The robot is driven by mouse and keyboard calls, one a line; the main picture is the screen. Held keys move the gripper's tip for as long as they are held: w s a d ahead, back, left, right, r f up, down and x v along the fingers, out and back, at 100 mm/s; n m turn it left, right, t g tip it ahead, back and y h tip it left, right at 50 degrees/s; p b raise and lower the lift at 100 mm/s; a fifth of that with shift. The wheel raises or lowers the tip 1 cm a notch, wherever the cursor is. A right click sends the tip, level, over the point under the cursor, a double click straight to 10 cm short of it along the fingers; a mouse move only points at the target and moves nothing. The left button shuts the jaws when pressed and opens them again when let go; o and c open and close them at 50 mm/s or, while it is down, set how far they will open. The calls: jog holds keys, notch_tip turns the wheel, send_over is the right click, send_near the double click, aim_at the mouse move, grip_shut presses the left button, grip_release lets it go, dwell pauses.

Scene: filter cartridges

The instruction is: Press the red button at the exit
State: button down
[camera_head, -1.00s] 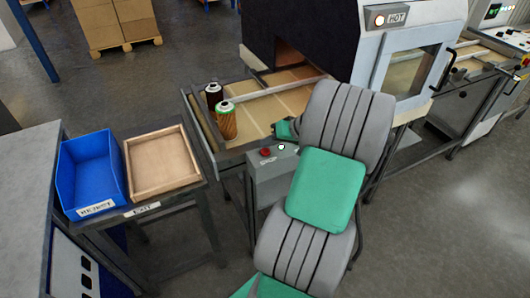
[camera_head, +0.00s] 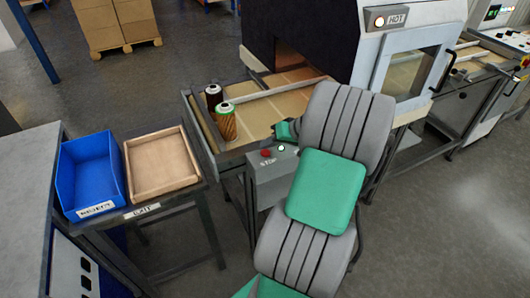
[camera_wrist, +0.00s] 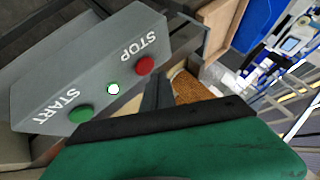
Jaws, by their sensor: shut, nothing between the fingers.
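The red button (camera_head: 265,153), beside the word STOP, is on the grey control box (camera_head: 270,180) at the exit end of the conveyor. In the wrist view the red button (camera_wrist: 145,65) shows clearly, with a white lamp (camera_wrist: 113,89) and a green START button (camera_wrist: 80,113) along the same face. My gripper (camera_head: 278,131) is shut and empty, just above and behind the box in the head view. In the wrist view its dark fingers (camera_wrist: 157,82) are beside the red button and look apart from it. The green button is hidden behind my arm in the head view.
Two cartridges, one dark (camera_head: 214,97) and one orange with a green rim (camera_head: 226,121), stand on the conveyor (camera_head: 265,109) near the box. A blue bin (camera_head: 90,172) and a wooden tray (camera_head: 162,165) are on a stand at left. Floor between stand and conveyor is clear.

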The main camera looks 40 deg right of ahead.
aim_at(268, 153)
dwell(0.7)
jog(key=shift+f, duration=0.4)
jog(key=shift+f+b, duration=0.45)
jog(key=shift+b, duration=0.05)
dwell(0.6)
jog(key=shift+r+p, duration=0.65)
jog(key=shift+r, duration=0.2)
notch_tip(268, 153, up, 5)
jog(key=p, duration=0.4)
jog(key=shift+r, duration=0.1)
jog(key=shift+a, duration=0.1)
